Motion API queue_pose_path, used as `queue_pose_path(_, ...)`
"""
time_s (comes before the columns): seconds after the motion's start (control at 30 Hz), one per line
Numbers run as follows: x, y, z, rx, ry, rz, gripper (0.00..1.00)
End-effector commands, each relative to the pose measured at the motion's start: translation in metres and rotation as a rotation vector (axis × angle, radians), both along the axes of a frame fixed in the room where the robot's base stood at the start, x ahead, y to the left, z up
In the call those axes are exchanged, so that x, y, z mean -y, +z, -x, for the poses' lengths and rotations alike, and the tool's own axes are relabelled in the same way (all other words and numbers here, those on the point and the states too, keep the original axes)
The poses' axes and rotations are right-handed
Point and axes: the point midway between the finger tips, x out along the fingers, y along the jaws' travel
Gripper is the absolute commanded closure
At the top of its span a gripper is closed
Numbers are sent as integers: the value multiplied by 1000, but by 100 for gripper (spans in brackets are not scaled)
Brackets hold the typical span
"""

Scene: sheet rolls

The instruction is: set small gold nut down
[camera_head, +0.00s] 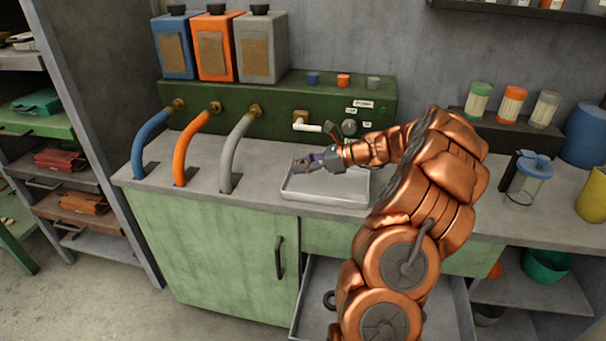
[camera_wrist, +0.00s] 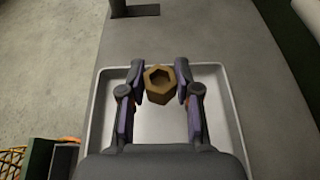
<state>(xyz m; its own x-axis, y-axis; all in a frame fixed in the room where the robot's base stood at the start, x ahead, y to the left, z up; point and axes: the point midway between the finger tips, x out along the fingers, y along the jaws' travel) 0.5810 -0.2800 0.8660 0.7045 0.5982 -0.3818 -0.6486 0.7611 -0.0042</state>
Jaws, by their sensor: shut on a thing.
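The small gold nut (camera_wrist: 159,86) shows in the wrist view as a hexagonal ring with a dark hole. My gripper (camera_wrist: 160,82) is shut on it, one finger on each side. In the wrist view the nut is seen over the far part of a shallow pale tray (camera_wrist: 236,128). In the head view my gripper (camera_head: 302,164) is over the same tray (camera_head: 322,199) on the counter. The nut is too small to make out clearly there. I cannot tell how high the nut is above the tray.
Blue, orange and grey hoses (camera_head: 240,150) rise from the counter left of the tray. A white tap (camera_head: 306,127) on the green panel (camera_head: 240,110) is just behind my gripper. A lidded jar (camera_head: 528,180) stands to the right. An open drawer (camera_head: 318,290) sticks out below.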

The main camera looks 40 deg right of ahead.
Motion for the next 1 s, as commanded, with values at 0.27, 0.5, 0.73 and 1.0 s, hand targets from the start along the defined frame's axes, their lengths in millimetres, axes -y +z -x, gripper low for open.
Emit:
queue_pose_path(0.27, 0, -20, -2, -5, 2, -4, 100)
queue_pose_path(0.5, 0, -37, -2, -2, 1, -2, 100)
queue_pose_path(0.73, 0, -37, -2, -2, 1, -2, 100)
queue_pose_path(1.0, 0, -38, -2, -2, 1, 0, 44)
